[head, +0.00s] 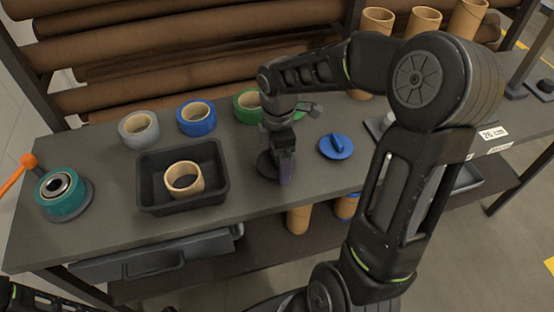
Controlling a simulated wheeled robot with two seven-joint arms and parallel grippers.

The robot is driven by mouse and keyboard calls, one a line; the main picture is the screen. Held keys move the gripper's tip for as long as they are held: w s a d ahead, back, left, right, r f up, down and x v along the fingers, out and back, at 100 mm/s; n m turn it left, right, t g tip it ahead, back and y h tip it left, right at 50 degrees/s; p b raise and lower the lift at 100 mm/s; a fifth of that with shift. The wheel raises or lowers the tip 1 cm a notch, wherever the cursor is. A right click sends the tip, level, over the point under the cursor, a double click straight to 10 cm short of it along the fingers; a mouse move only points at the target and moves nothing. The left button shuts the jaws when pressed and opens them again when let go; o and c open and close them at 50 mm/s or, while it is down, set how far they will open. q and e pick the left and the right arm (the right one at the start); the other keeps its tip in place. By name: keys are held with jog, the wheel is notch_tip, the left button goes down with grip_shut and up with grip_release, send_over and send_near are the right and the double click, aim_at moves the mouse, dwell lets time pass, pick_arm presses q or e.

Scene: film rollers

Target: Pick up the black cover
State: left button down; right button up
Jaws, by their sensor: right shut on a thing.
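The black cover (266,167) is a dark round disc on the grey table, just right of the black tray. My right gripper (284,172) points down at it and is shut on it. The gripper hides much of the cover, and I cannot tell whether the cover is resting on the table or slightly raised. My left gripper is not in view.
A black tray (146,190) holds a cardboard ring (184,179). Grey (139,129), blue (197,118) and green (248,106) rolls stand behind. A blue cover (336,146) lies to the right. A teal roll (62,190) sits at the left on a round base.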

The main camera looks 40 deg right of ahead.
jog(key=shift+r, duration=0.1)
notch_tip(320, 180, up, 10)
jog(key=shift+f, duration=0.1)
jog(key=shift+w, duration=0.1)
dwell(0.8)
